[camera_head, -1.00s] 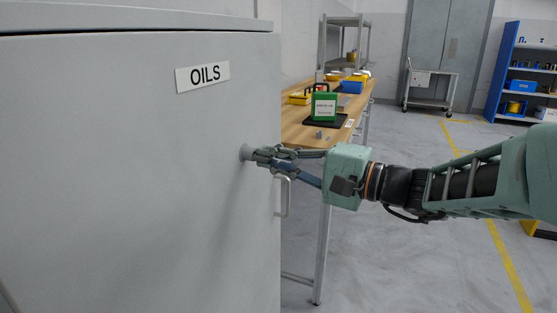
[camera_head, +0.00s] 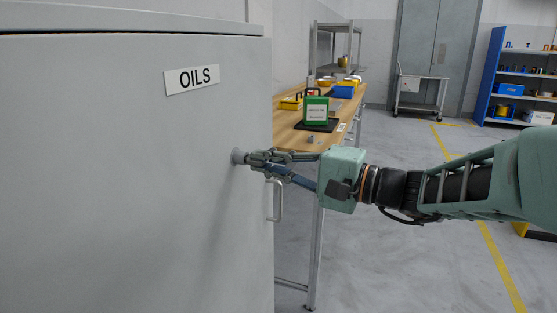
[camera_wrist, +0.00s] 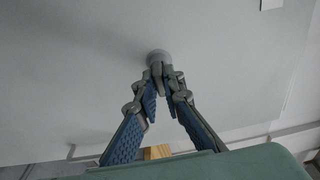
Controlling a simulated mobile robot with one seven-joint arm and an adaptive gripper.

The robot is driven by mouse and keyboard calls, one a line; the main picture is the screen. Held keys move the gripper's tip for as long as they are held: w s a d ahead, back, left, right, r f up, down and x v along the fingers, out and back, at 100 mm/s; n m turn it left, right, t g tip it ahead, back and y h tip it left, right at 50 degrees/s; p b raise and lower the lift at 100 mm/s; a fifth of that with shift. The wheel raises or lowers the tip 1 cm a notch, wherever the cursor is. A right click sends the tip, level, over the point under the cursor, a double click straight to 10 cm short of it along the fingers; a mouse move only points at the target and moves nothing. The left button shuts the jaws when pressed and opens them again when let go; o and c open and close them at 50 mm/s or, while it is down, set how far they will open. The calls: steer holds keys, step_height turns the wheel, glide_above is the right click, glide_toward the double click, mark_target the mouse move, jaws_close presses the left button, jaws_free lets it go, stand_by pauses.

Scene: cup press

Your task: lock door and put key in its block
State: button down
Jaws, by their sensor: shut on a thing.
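A grey cabinet door (camera_head: 120,200) with an OILS label (camera_head: 191,79) fills the left of the head view and looks shut. A round grey lock (camera_head: 237,156) sticks out near its right edge, above a bar handle (camera_head: 276,200). My gripper (camera_head: 251,157) points at the lock with its fingertips right at it. In the wrist view the fingertips (camera_wrist: 164,74) are closed together in front of the lock (camera_wrist: 158,56). The key between them is mostly hidden, and I cannot tell its angle. A small grey block (camera_head: 311,139) sits on the wooden table's near end; I cannot tell if it is the key's block.
The wooden table (camera_head: 287,132) stands behind the cabinet, with a green can (camera_head: 316,109) on a black tray and yellow and blue bins. A grey shelf, a cart (camera_head: 421,92) and a blue rack (camera_head: 497,75) stand farther back.

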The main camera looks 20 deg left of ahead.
steer(key=shift+d, duration=0.45)
steer(key=v, duration=0.2)
steer(key=shift+d, duration=0.35)
stand_by(0.4)
steer(key=shift+w, duration=0.1)
